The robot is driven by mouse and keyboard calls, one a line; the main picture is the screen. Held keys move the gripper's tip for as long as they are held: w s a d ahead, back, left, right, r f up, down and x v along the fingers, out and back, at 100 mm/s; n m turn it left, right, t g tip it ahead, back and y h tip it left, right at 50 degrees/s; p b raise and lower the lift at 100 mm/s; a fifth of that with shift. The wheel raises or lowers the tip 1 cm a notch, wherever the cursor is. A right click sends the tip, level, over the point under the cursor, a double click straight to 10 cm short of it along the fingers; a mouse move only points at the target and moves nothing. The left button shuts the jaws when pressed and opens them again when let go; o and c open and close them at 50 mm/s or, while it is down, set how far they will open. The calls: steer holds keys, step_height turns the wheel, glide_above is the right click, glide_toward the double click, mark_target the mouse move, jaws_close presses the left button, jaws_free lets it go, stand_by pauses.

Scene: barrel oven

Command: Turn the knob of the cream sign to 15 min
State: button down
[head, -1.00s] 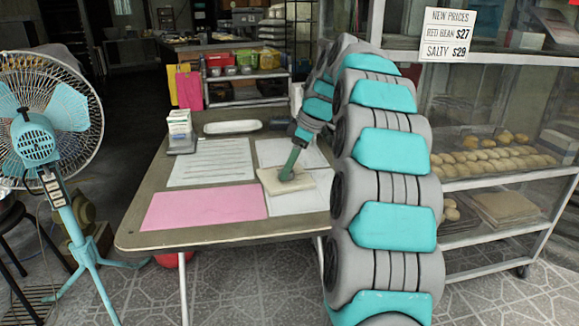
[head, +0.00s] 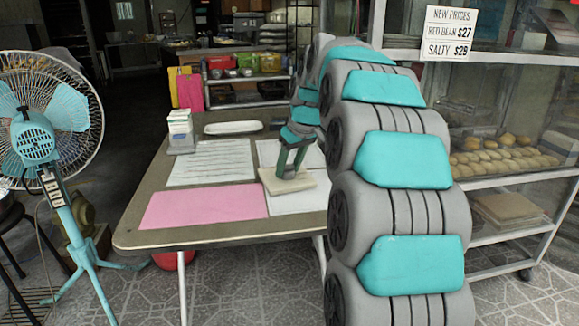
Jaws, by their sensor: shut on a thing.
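The cream sign (head: 274,187) is a small pale slab lying on the table over white paper, right of the pink sheet. My gripper (head: 288,176) points down at the sign from above, its two dark green fingers straddling the middle of the slab. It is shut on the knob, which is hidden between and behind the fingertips. The marks on the sign, including 15 min, are too small to read, so I cannot tell the knob's setting.
The table (head: 140,240) also holds a pink sheet (head: 205,205), a printed sheet (head: 210,163), a white tray (head: 233,127) and a small box (head: 180,130). A fan (head: 37,140) stands left. A bread shelf (head: 505,173) stands right, close to my arm.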

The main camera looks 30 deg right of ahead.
steer(key=shift+m, duration=0.4)
steer(key=shift+c, duration=1.6)
jaws_free()
steer(key=shift+r, duration=0.1)
steer(key=v, duration=0.7)
steer(key=shift+s+r, duration=0.2)
steer(key=shift+r, duration=0.05)
steer(key=shift+a, duration=0.1)
